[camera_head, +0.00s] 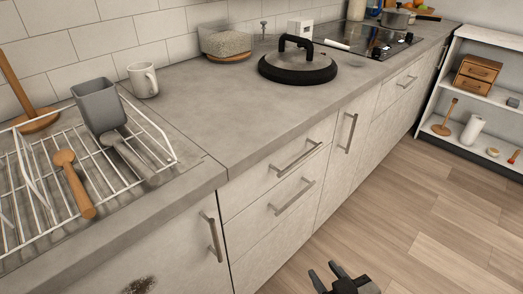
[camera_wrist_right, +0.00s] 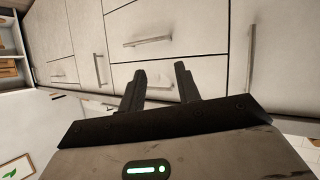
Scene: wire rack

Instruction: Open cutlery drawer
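Two stacked, pale drawer fronts are in the middle of the head view, an upper drawer (camera_head: 270,170) and a lower drawer (camera_head: 268,228). Each has a horizontal metal bar handle, the upper handle (camera_head: 296,158) and the lower handle (camera_head: 291,197). Both drawers look closed. No label shows which one holds cutlery. My right gripper (camera_head: 324,269) is at the bottom edge, over the floor and apart from the fronts. The right wrist view shows its two fingers (camera_wrist_right: 160,70) apart with nothing between them, facing pale fronts and a bar handle (camera_wrist_right: 147,41). My left gripper is not in view.
A wire rack (camera_head: 100,180) with a grey cup and wooden utensil is on the left counter. A black-rimmed lid (camera_head: 298,66) and hob (camera_head: 368,38) lie farther along. Cabinet doors flank the drawers. The wooden floor (camera_head: 430,215) at right is clear before a white shelf (camera_head: 485,85).

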